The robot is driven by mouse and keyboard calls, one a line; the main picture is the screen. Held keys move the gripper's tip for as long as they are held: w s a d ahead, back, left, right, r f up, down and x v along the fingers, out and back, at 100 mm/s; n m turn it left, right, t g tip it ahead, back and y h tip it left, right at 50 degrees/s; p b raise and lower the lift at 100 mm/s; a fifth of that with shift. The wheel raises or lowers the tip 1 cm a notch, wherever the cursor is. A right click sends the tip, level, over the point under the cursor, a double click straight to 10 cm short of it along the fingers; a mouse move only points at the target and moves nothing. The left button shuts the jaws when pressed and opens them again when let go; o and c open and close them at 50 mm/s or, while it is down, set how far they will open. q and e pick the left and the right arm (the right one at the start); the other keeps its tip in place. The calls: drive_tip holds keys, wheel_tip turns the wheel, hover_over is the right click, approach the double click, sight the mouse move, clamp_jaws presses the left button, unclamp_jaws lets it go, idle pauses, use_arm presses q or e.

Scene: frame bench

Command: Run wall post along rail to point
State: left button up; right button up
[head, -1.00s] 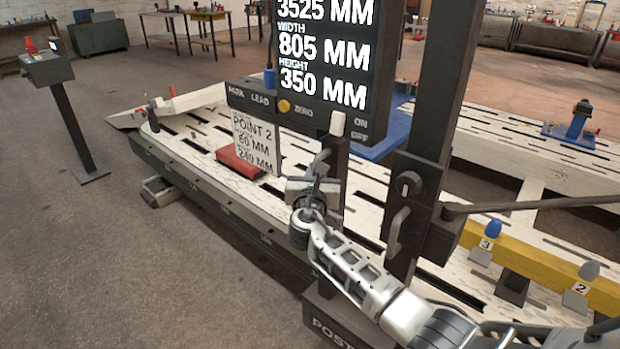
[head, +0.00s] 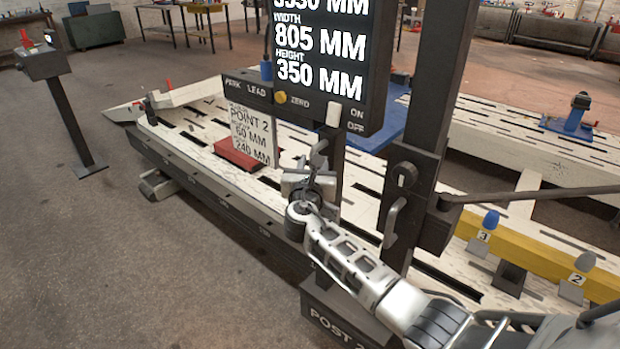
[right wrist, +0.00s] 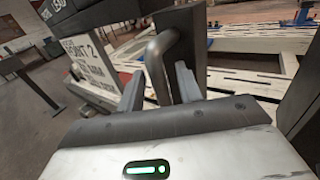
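The dark wall post (head: 418,130) stands upright on a base marked POST 2 (head: 335,325) beside the white slotted bench. Its screen (head: 325,45) reads about 3530 MM in a partly cut top line, then width 805 MM and height 350 MM. My right gripper (head: 312,180) is at a bar handle (head: 320,152) below the screen. A white card marked POINT 2 (head: 250,135) stands on a red block (head: 238,158) on the bench. My left gripper is out of view.
A second handle (head: 393,222) and a round knob (head: 405,174) are on the post. A yellow beam (head: 545,258) with numbered tags lies at the right. A pedestal (head: 68,105) stands at the left.

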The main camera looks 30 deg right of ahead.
drive_tip(key=v, duration=1.5)
drive_tip(key=shift+s, duration=0.2)
drive_tip(key=shift+a, duration=0.15)
drive_tip(key=s+a+f+m+g+y, duration=0.2)
drive_tip(key=s+f+m+y, duration=0.25)
drive_tip(key=f, duration=0.25)
drive_tip(key=s+a+f+m+g+y, duration=0.1)
drive_tip(key=s+f+m+g+y, duration=0.15)
drive_tip(key=s+f+m, duration=0.45)
drive_tip(key=s+a+f+m+y, duration=0.2)
drive_tip(key=s+m, duration=0.3)
drive_tip(key=m, duration=0.2)
drive_tip(key=s+a+f+m+y, duration=0.2)
drive_tip(key=s+m, duration=0.3)
drive_tip(key=m, duration=0.3)
drive_tip(key=shift+s+y, duration=0.15)
drive_tip(key=shift+y, duration=0.65)
